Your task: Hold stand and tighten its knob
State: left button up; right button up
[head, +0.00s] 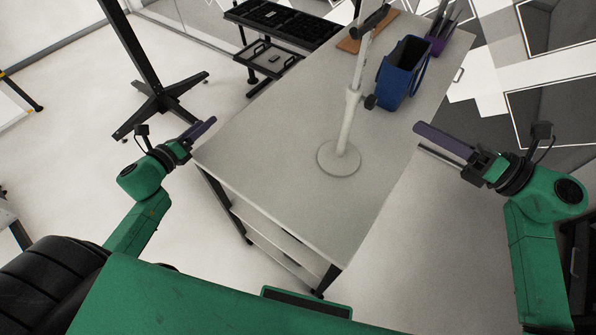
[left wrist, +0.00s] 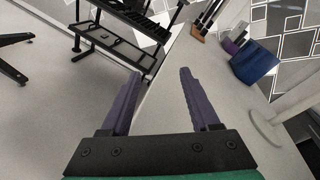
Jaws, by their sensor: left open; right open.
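A white stand (head: 349,112) with a round base (head: 339,158) stands upright on the grey table (head: 268,138). A small dark knob (head: 370,102) sticks out to the right of its pole. The stand's base also shows at the right of the left wrist view (left wrist: 266,126). My left gripper (head: 203,128) is at the table's left edge, apart from the stand. Its two purple fingers are spread and empty in the left wrist view (left wrist: 160,84). My right gripper (head: 445,140) is off the table's right side, open and apart from the stand and knob.
A blue bin (head: 403,72) stands on the table behind the knob, with a purple holder (head: 437,42) and a brown board (head: 352,42) further back. A black rack (head: 270,22) stands behind the table. The table's near part is clear.

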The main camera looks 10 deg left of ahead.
pick_arm(q)
jog(key=s+d+m+h, duration=0.1)
jog(key=d+m, duration=0.2)
jog(key=d, duration=0.3)
jog(key=s+d+m+h, duration=0.2)
jog(key=d+m, duration=0.1)
jog(key=d, duration=0.3)
jog(key=s+d+m+g+h, duration=0.1)
jog(key=s+d+m+h, duration=0.1)
jog(key=d, duration=0.5)
jog(key=shift+s+f+m, duration=0.15)
jog(key=shift+s+m, duration=0.1)
jog(key=shift+m, duration=0.45)
jog(key=m+h, duration=0.2)
send_near(340, 142)
jog(key=x, duration=1.1)
jog(key=shift+w+d, duration=0.1)
grip_shut()
